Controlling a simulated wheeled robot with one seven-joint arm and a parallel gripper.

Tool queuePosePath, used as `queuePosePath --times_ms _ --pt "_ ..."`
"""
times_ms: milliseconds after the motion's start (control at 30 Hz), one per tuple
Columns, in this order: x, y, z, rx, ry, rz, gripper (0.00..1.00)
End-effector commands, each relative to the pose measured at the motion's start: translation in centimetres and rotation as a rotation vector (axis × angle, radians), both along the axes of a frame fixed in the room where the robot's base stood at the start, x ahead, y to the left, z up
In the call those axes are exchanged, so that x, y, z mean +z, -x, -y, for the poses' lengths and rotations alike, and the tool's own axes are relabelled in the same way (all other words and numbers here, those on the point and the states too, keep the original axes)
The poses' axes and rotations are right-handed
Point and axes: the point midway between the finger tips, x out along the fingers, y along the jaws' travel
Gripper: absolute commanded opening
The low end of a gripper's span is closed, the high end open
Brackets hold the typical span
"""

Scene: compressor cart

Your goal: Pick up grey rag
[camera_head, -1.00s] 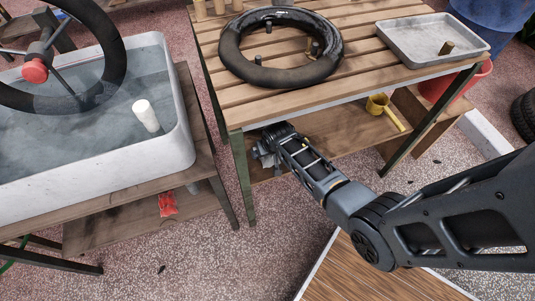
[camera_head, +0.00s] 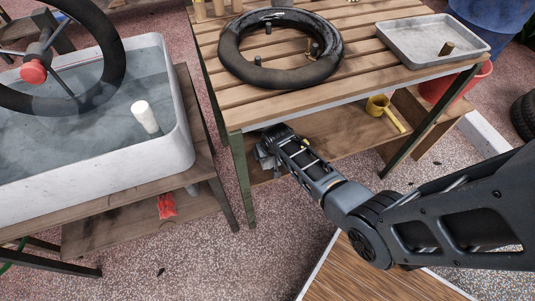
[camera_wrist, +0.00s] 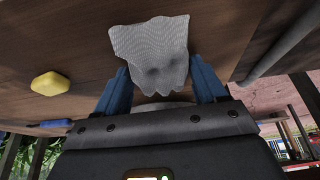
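The grey rag (camera_wrist: 148,45) shows in the wrist view as a pale, finely woven cloth on the brown wooden shelf. My gripper (camera_wrist: 158,66) has its two blue fingers spread apart, one on each side of the rag's near part. Whether the fingers touch the cloth I cannot tell. In the head view my gripper (camera_head: 264,154) reaches under the slatted table top to the lower shelf (camera_head: 335,137). The rag is hidden there by the table and my arm.
A yellow sponge-like block (camera_wrist: 50,83) lies left of the rag in the wrist view. The slatted table (camera_head: 300,95) overhangs my gripper, with a green leg (camera_head: 243,180) close by. A yellow cup-like item (camera_head: 378,104) stands farther right on the shelf.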

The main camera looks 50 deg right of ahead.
Motion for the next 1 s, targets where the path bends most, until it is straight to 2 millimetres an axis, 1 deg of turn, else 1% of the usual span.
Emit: queuePosePath --times_ms 33,267,500,633,767,900,1000 --pt "0.0 0.0 0.0 0.0 0.0 0.0 0.62" --pt "0.0 0.0 0.0 0.0 0.0 0.0 0.4" --pt "0.1 0.0 0.0 0.0 0.0 0.0 0.4" --pt "0.6 0.0 0.0 0.0 0.001 0.001 0.4" --pt "1.9 -0.1 0.0 0.0 0.001 0.002 0.4" --pt "4.0 0.0 0.0 0.001 0.001 0.003 0.4" --pt "3.7 1.8 -1.2 0.003 -0.001 -0.003 0.4"
